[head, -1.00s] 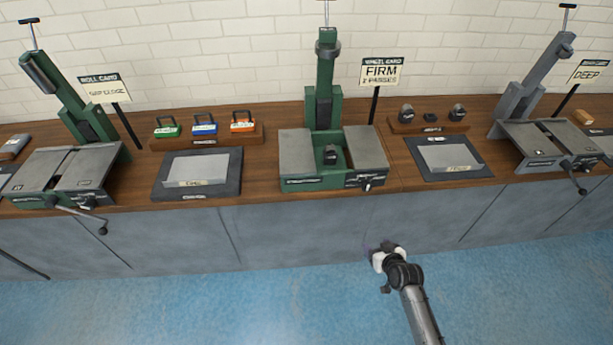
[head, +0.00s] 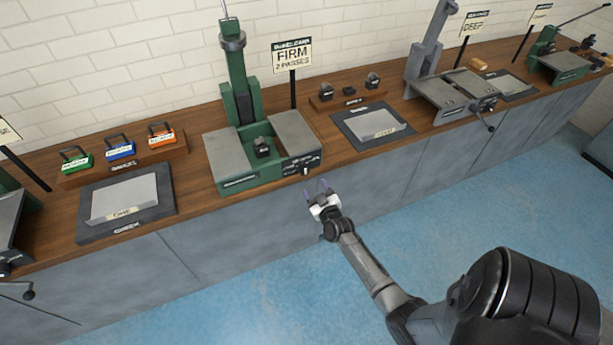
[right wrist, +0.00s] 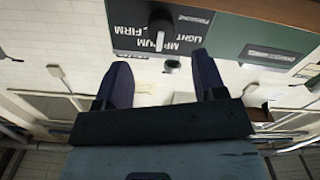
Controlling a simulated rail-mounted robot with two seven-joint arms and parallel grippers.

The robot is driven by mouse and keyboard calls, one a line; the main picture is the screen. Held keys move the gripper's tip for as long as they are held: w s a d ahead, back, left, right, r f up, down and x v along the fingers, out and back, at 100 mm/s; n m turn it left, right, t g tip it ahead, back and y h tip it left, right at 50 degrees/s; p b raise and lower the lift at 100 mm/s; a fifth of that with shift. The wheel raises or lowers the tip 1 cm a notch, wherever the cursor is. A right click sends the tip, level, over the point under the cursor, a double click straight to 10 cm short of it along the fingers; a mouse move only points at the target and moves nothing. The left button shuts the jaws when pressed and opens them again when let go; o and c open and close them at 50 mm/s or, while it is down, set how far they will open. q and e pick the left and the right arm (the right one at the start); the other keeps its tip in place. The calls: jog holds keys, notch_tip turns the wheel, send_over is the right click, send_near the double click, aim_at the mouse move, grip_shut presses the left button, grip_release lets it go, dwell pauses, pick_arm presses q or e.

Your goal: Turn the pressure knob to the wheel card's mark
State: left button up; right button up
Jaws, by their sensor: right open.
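The wheel card (head: 292,56) stands behind the green machine (head: 236,180) and reads FIRM, 2 PASSES. The pressure knob (head: 305,171) is a small dark knob on the machine's front right panel. In the right wrist view the knob (right wrist: 160,22) has a pale pointer mark, beside a dark label plate (right wrist: 187,22) with LIGHT, MEDIUM and FIRM. My left gripper is out of view.
A dark mat with a grey plate (head: 375,124) lies right of the machine, and another plate (head: 124,200) lies left. A rack of green, blue and orange blocks (head: 122,150) stands at left. A grey machine (head: 450,95) with a crank stands further right. The floor in front is clear.

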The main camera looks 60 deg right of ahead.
aim_at(306, 173)
jog(key=b+x, duration=0.1)
jog(key=x, duration=0.6)
jog(key=shift+w+d+f+b, duration=0.1)
jog(key=shift+w+d+b, duration=0.05)
jog(key=shift+w+b, duration=0.2)
jog(key=shift+c, duration=0.4)
jog(key=shift+c, duration=0.6)
jog(key=c, duration=0.7)
